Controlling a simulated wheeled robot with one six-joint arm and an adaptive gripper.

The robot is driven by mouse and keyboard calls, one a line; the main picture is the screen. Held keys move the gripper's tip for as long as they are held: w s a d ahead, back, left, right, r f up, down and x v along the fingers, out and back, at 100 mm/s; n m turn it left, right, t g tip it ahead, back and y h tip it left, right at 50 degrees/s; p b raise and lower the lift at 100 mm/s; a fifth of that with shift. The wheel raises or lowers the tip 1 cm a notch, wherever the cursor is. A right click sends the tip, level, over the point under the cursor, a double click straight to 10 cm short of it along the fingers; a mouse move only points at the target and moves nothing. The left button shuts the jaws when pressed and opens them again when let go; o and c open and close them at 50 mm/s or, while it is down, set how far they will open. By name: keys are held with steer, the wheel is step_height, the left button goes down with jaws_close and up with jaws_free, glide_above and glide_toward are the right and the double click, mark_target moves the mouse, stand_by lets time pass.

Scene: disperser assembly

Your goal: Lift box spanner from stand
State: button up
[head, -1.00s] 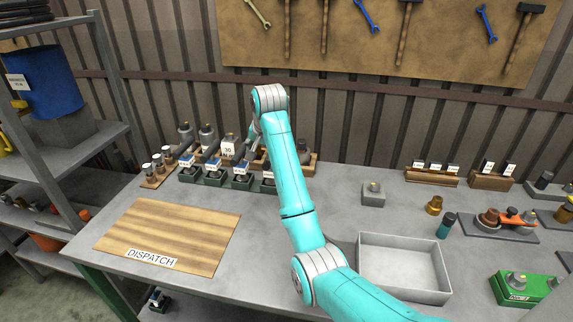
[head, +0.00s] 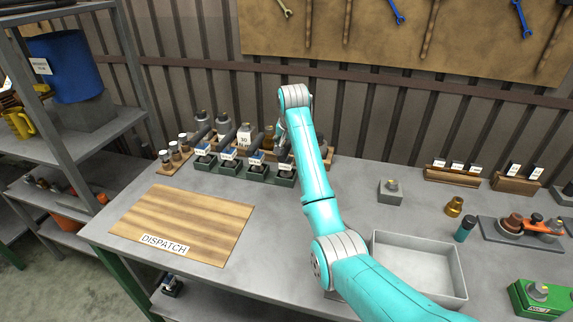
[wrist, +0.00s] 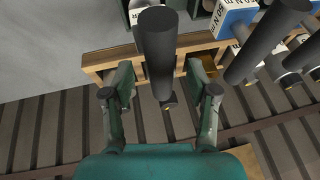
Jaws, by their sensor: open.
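My gripper (wrist: 161,76) is open, its two green fingers on either side of a dark round shaft (wrist: 159,45) in the wrist view. Gaps show between the shaft and both fingers. A small brass-coloured tip shows at the shaft's lower end in the picture. I cannot tell for certain whether this shaft is the box spanner. A wooden stand (wrist: 101,62) runs behind the fingers. In the head view my gripper (head: 281,132) is at the right end of the tool row, and my arm hides most of what lies behind it.
More dark handles (wrist: 268,38) with labelled blocks stand close on the right in the wrist view. In the head view, dark green holders (head: 229,167) line the bench back. The wooden dispatch board (head: 180,222) is empty. A grey tray (head: 420,262) lies right of my arm.

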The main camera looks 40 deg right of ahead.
steer(key=shift+x, duration=1.1)
jaws_close()
steer(key=shift+r, duration=0.1)
